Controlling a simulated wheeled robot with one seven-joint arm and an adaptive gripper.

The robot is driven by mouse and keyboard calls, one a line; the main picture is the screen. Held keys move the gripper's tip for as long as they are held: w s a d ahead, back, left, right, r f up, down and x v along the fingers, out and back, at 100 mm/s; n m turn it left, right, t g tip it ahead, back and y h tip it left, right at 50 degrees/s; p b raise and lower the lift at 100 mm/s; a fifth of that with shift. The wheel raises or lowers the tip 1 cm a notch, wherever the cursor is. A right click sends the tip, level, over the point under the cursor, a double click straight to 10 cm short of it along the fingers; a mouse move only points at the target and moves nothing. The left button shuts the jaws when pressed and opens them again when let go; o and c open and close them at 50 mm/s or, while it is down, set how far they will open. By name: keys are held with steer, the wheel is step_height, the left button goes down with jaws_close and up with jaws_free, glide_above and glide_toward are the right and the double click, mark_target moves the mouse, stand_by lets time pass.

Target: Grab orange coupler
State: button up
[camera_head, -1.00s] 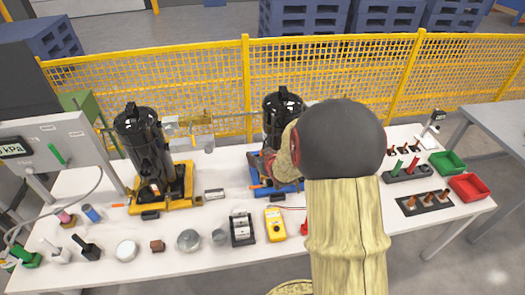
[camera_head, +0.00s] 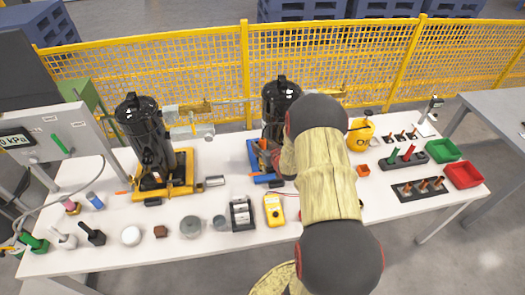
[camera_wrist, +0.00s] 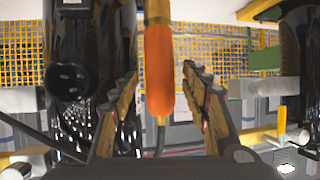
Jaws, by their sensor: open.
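The orange coupler (camera_wrist: 160,70) is upright between the spread fingers of my open gripper (camera_wrist: 159,82) in the wrist view. It has a brass-coloured upper part and a thin dark line below. Whether the fingers touch it is unclear; gaps show on both sides. In the head view my gripper is mostly hidden behind my arm, near the right black compressor (camera_head: 275,98) on its blue base (camera_head: 256,165). I cannot clearly pick out the coupler in that view.
A second black compressor (camera_head: 145,135) stands on a yellow base (camera_head: 183,175) to the left. A yellow canister (camera_head: 361,134), a yellow meter (camera_head: 274,211), and green (camera_head: 446,149) and red (camera_head: 464,175) trays share the white table (camera_head: 165,262). A yellow fence (camera_head: 200,80) runs behind.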

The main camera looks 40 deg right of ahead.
steer(key=shift+w, duration=0.15)
steer(key=shift+c, duration=1)
jaws_close()
